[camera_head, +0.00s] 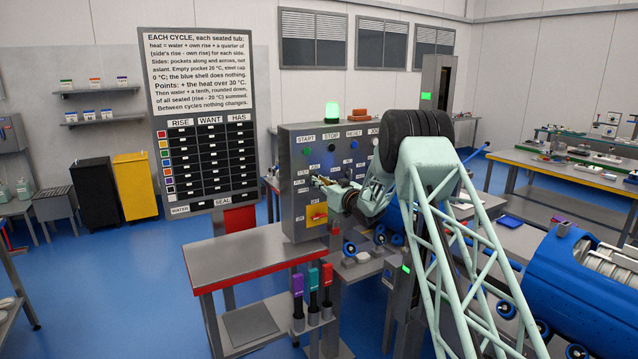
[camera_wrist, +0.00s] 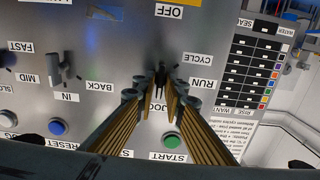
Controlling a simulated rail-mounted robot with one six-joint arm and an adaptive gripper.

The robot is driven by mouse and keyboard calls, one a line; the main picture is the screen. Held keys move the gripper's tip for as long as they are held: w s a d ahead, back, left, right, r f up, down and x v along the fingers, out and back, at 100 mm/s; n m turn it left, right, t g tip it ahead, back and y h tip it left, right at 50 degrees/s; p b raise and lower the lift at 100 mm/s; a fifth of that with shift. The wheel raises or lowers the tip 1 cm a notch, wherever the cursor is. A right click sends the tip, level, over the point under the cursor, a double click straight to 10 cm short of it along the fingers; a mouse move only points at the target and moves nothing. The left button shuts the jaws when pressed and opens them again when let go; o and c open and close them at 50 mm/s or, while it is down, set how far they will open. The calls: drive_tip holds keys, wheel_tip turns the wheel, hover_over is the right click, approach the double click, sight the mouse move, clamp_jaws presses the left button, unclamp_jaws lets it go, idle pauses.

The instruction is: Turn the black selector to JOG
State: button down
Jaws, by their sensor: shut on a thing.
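The black selector (camera_wrist: 161,78) is on the grey control panel (camera_wrist: 110,40), seen upside down in the wrist view. My gripper (camera_wrist: 160,88) is shut on it, one finger on each side.
The green START button (camera_wrist: 172,140) and a blue button (camera_wrist: 57,127) are close by. A red-edged table (camera_head: 250,262) stands in front.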

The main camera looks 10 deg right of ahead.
drive_tip(key=c, duration=2.7)
unclamp_jaws()
drive_tip(key=shift+s, duration=0.1)
drive_tip(key=v, duration=1.1)
drive_tip(key=shift+s+d, duration=0.2)
drive_tip(key=shift+s, duration=0.15)
